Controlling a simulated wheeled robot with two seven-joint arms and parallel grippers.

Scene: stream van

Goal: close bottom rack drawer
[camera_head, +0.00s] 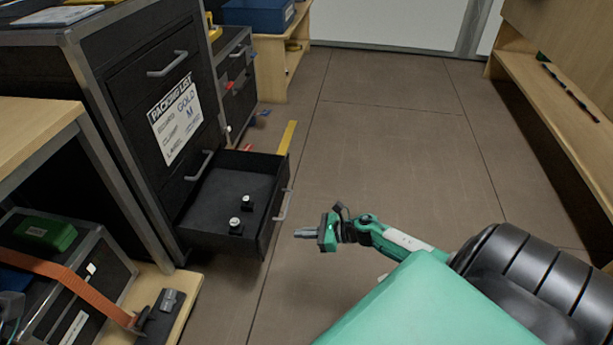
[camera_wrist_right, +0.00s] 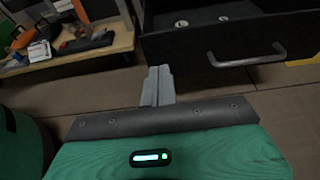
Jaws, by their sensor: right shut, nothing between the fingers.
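The bottom rack drawer (camera_head: 238,200) is pulled out of the black rack (camera_head: 140,100) at the left. Two small dark objects with light tops (camera_head: 240,215) are inside it. Its grey bar handle (camera_head: 283,205) is on the front face; the handle (camera_wrist_right: 248,56) and the drawer front (camera_wrist_right: 215,45) also show in the right wrist view. My right gripper (camera_head: 300,233) is shut and empty, just to the right of the drawer front and apart from it. In the right wrist view the closed fingers (camera_wrist_right: 157,85) point toward the drawer's left part. My left gripper is not in view.
A wooden bench with a lower shelf (camera_head: 170,325) stands at the left, with a case and an orange strap. A wooden bench (camera_head: 560,110) runs along the right wall. A yellow strip (camera_head: 288,137) lies behind the drawer. The middle floor (camera_head: 390,140) is clear.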

